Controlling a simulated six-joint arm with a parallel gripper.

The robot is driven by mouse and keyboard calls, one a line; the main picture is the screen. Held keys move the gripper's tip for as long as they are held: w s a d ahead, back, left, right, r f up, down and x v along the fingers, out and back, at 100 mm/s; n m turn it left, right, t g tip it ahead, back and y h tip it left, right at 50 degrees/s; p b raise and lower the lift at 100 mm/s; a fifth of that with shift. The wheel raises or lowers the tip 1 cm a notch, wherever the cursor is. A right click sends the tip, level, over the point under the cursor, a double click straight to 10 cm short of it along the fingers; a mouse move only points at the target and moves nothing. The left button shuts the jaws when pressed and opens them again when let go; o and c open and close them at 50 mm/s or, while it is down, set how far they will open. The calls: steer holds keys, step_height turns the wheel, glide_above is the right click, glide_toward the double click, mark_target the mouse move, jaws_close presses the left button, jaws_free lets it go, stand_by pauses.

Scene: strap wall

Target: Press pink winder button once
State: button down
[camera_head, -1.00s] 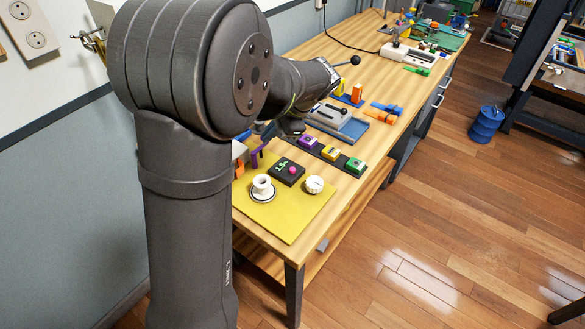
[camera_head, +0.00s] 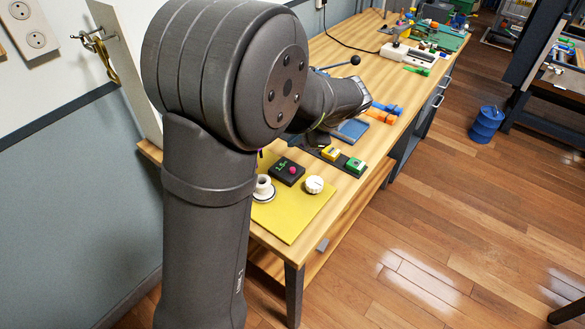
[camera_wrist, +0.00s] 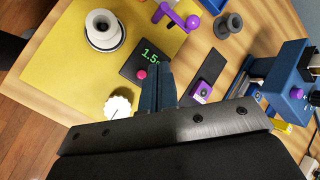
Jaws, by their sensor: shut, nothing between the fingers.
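The pink button (camera_head: 292,170) sits on a black box (camera_head: 286,178) with a green "1.5" readout, on a yellow mat (camera_head: 291,222). In the wrist view the pink button (camera_wrist: 142,74) shows just left of my fingertips, with the black box (camera_wrist: 131,64) around it. My gripper (camera_wrist: 155,68) is shut and empty, its blue fingers pointing at the box and overlapping part of it in the picture. I cannot tell whether they touch it. A white spool (camera_wrist: 103,29) and a white knob (camera_wrist: 117,107) stand either side of the box. My arm hides the fingertips in the head view.
A purple crank (camera_wrist: 172,14) stands near the box. A dark strip carries a purple block (camera_wrist: 202,90), and yellow (camera_head: 330,153) and green (camera_head: 355,165) blocks. A blue device (camera_wrist: 292,80) is at the right of the wrist view. Bare wood lies around the mat.

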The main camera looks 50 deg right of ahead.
mark_target(295, 169)
steer(key=shift+f, duration=3.45)
steer(key=shift+f, duration=0.4)
steer(key=shift+f, duration=0.55)
steer(key=shift+r, duration=0.95)
steer(key=shift+r, duration=2.55)
